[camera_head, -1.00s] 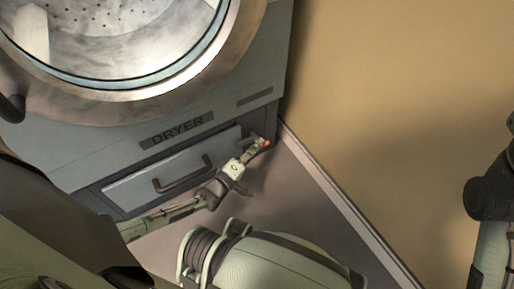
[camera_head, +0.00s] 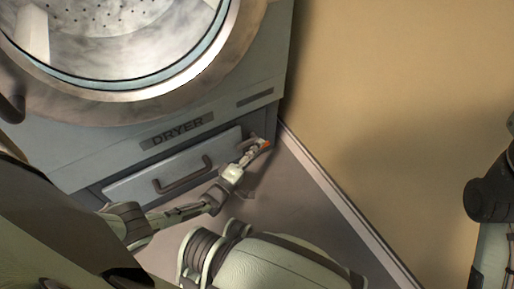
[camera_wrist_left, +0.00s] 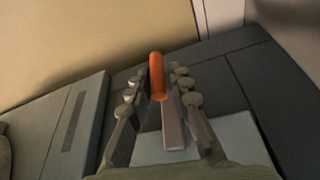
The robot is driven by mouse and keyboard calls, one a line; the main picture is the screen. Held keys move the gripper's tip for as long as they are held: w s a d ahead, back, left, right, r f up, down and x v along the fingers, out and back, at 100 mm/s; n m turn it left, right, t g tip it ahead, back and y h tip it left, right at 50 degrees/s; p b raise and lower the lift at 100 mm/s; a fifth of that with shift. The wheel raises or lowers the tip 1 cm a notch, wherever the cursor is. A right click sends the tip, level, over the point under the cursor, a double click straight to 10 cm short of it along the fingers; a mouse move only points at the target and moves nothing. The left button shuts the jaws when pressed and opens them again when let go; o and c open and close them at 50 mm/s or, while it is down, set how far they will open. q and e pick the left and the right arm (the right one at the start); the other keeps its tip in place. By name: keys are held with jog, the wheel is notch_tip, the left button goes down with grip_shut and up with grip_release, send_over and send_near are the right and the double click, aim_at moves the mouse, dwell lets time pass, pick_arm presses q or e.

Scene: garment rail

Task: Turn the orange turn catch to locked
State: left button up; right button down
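The orange turn catch (camera_head: 264,144) is at the right end of the grey drawer front (camera_head: 150,184), low on the dryer. In the left wrist view the orange catch (camera_wrist_left: 156,78) is a rounded bar pointing away from me, beside a grey metal strip. My left gripper (camera_head: 257,147) is at the catch. In the left wrist view its two fingers (camera_wrist_left: 157,84) stand apart, one on each side of the catch, with a visible gap on both sides. The fingers partly hide the catch in the head view. My right gripper is out of view.
The dryer (camera_head: 255,60) has a large round door above and a dark bar handle (camera_head: 183,176) on the drawer, left of my gripper. A tan wall (camera_head: 400,90) with a baseboard (camera_head: 335,195) stands close on the right. The floor in front is partly clear.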

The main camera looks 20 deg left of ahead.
pick_arm(q)
jog(key=o, duration=0.3)
jog(key=shift+s, duration=0.1)
jog(key=v, duration=0.7)
jog(key=shift+s+a, duration=0.1)
jog(key=shift+s, duration=0.1)
